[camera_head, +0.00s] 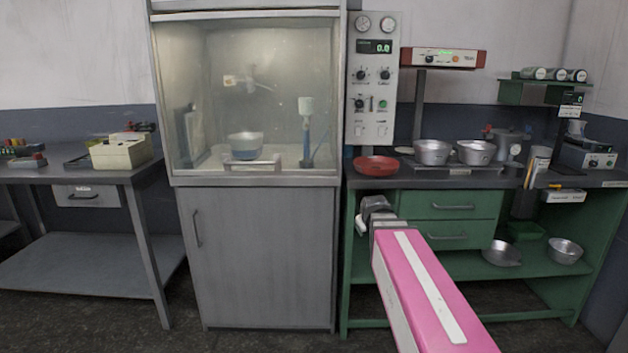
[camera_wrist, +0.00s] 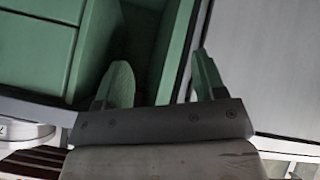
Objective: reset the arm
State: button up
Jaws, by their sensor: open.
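My gripper (camera_wrist: 161,85) is open in the wrist view, with its two fingers apart and nothing between them. Behind the fingers are the green bench front and a grey cabinet edge. In the head view my pink arm reaches up from the bottom, and the gripper end (camera_head: 372,208) is in front of the green bench, below the worktop and left of the drawers. The fingertips are hard to make out there.
A red pan (camera_head: 376,166) sits on the worktop above my gripper. Metal pans (camera_head: 432,152) stand to its right, and more (camera_head: 565,251) lie on the lower shelf. A glass-fronted hood (camera_head: 262,178) holds another pan (camera_head: 245,145). Floor is clear in front of the left table (camera_head: 75,178).

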jog(key=s+f+m+g, duration=0.5)
jog(key=s+f+g, duration=0.3)
jog(key=s+f, duration=1)
notch_tip(320, 180, down, 2)
jog(key=shift+s+a+f+y, duration=0.15)
jog(key=shift+s+a+y, duration=0.15)
jog(key=shift+s+y, duration=0.1)
